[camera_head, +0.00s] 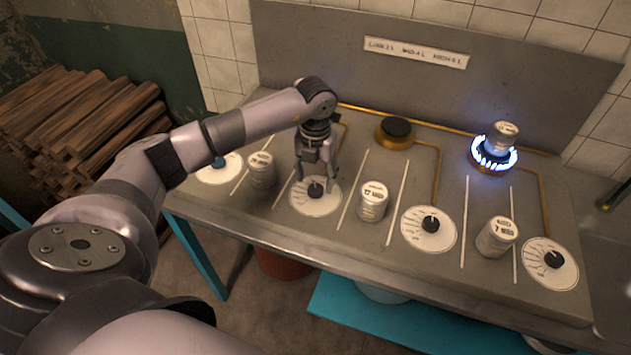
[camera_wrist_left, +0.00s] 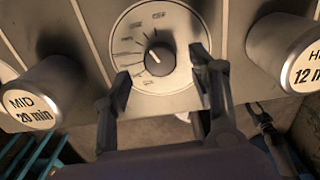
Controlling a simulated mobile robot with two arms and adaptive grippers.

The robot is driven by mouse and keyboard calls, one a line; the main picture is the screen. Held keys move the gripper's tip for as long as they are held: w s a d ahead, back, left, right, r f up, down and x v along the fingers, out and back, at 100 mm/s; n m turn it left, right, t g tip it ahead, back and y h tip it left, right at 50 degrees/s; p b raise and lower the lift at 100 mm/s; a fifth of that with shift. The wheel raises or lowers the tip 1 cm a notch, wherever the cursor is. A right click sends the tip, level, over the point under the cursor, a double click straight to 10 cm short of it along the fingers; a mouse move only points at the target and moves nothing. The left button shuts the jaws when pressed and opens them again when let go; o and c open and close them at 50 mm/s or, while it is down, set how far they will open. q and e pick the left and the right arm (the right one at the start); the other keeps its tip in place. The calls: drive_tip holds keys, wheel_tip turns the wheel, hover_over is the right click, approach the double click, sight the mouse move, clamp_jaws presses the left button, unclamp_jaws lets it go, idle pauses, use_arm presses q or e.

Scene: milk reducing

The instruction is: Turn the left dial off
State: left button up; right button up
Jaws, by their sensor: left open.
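A row of white round dials with black knobs runs along the stove's front. The leftmost dial (camera_head: 219,168) is partly hidden behind my left arm. The second dial from the left (camera_head: 316,195) lies under my left gripper (camera_head: 317,180). In the left wrist view, this dial (camera_wrist_left: 155,22) has its black knob (camera_wrist_left: 160,59) between the open fingers of the left gripper (camera_wrist_left: 161,67). The fingers look apart from the knob, though contact is hard to judge. Two more dials (camera_head: 429,229) (camera_head: 550,263) sit farther right. My right gripper is not in view.
A can (camera_head: 261,170) and a can (camera_head: 373,201) stand beside the second dial. Another can (camera_head: 496,237) stands farther right. The back right burner (camera_head: 494,155) burns blue under a can (camera_head: 505,136); the middle burner (camera_head: 395,133) shows no flame. Firewood (camera_head: 75,125) lies at left.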

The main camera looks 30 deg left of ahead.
sight(316, 188)
use_arm(q)
drive_tip(key=shift+f, duration=1.55)
drive_tip(key=c, duration=1.2)
drive_tip(key=shift+o, duration=0.2)
drive_tip(key=shift+w+f+m+b, duration=0.1)
drive_tip(key=shift+f+m+b, duration=0.05)
drive_tip(key=shift+m+b, duration=1.45)
drive_tip(key=shift+m, duration=0.9)
drive_tip(key=shift+r, duration=0.2)
